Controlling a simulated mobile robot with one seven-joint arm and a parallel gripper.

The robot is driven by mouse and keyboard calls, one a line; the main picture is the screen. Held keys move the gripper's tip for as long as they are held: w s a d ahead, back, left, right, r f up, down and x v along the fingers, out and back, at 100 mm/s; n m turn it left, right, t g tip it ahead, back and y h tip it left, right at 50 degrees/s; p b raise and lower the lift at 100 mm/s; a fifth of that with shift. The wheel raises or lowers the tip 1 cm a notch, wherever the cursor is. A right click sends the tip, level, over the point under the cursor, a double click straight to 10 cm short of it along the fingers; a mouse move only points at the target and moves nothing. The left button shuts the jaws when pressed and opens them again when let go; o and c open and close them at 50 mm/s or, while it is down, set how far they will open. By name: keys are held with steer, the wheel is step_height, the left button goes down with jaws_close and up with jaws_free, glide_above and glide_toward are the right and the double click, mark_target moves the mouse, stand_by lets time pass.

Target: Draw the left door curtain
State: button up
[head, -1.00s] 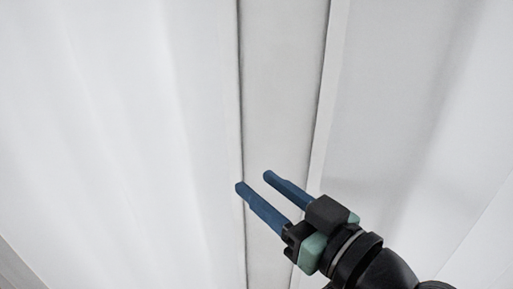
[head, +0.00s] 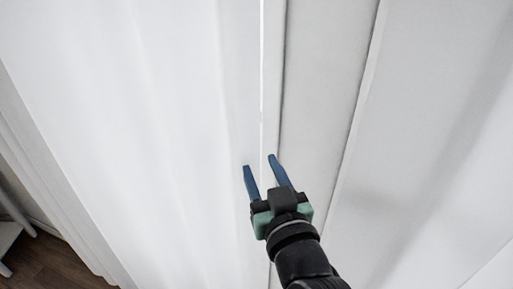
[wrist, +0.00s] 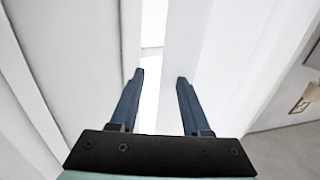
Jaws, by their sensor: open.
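A broad white curtain (head: 130,140) with soft vertical folds hangs in the left half of the head view. Its right edge meets a thin bright vertical gap, with a flat pale upright strip (head: 325,90) right of the gap. My gripper (head: 259,162) is open, its two blue fingers pointing up, one on each side of the line of the gap in the picture. In the wrist view, the open fingers (wrist: 160,76) straddle a white upright edge beside a bright slit. Nothing is visibly clamped; I cannot tell whether the fingers touch the fabric.
A pale panel (head: 440,130) fills the right of the head view. At lower left are dark wooden floor (head: 55,262) and part of a white piece of furniture (head: 8,235).

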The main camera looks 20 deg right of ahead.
steer(key=shift+w+d+p, duration=0.15)
steer(key=shift+w+p, duration=0.2)
steer(key=shift+w, duration=1.55)
jaws_close()
steer(key=shift+d+f, duration=0.1)
